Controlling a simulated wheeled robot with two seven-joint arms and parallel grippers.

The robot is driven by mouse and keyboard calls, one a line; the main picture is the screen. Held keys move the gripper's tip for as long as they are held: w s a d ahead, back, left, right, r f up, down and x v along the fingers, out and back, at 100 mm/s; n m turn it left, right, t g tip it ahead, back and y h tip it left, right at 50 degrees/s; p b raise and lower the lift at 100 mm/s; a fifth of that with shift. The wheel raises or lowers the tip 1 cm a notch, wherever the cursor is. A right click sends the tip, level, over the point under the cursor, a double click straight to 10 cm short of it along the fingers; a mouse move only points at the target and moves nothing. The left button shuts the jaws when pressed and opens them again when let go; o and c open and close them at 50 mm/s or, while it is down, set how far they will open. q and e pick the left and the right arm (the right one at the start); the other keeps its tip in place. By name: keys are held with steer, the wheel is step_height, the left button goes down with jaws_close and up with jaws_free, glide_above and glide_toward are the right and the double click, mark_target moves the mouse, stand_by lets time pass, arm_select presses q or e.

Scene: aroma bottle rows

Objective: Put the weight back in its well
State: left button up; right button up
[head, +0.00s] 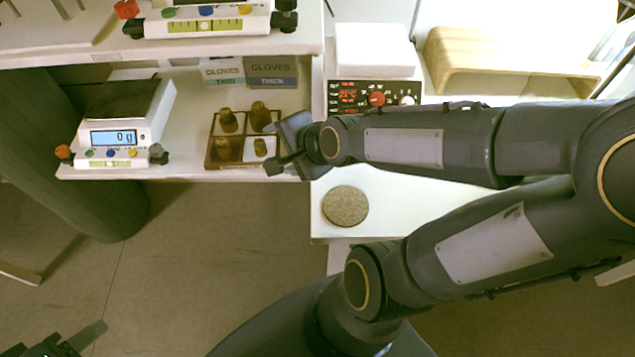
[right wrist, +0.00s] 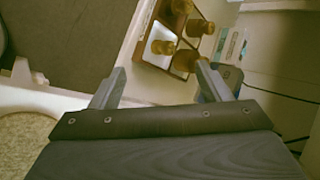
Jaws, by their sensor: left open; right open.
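A brown wooden tray (head: 209,160) with several wells stands on the white shelf, left of my right gripper. Brass-brown knobbed weights sit in it: two at the back (head: 228,121) (head: 260,115), one at front left (head: 222,148), and a smaller one at front right (head: 260,147) with white floor showing around it. In the right wrist view the weights (right wrist: 163,47) lie beyond the fingertips. My right gripper (right wrist: 160,78) is open, with nothing held between its fingers, close to the tray's right side. My left gripper (head: 80,343) is open at the bottom left, far from the tray.
A balance (head: 118,135) reading 0 stands left of the tray with a bare pan. Glove boxes (head: 250,71) stand behind the tray. A hotplate with red display (head: 375,95) is at the right. A round cork mat (head: 345,206) lies on the lower white table. Another balance is above.

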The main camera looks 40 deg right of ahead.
steer(key=s+a+r+n+g+y, duration=0.1)
steer(key=s+r+n+g+y, duration=0.1)
steer(key=s+n, duration=1.1)
steer(key=n+g, duration=0.1)
steer(key=n, duration=0.2)
steer(key=shift+r, duration=0.3)
steer(key=shift+a, duration=0.1)
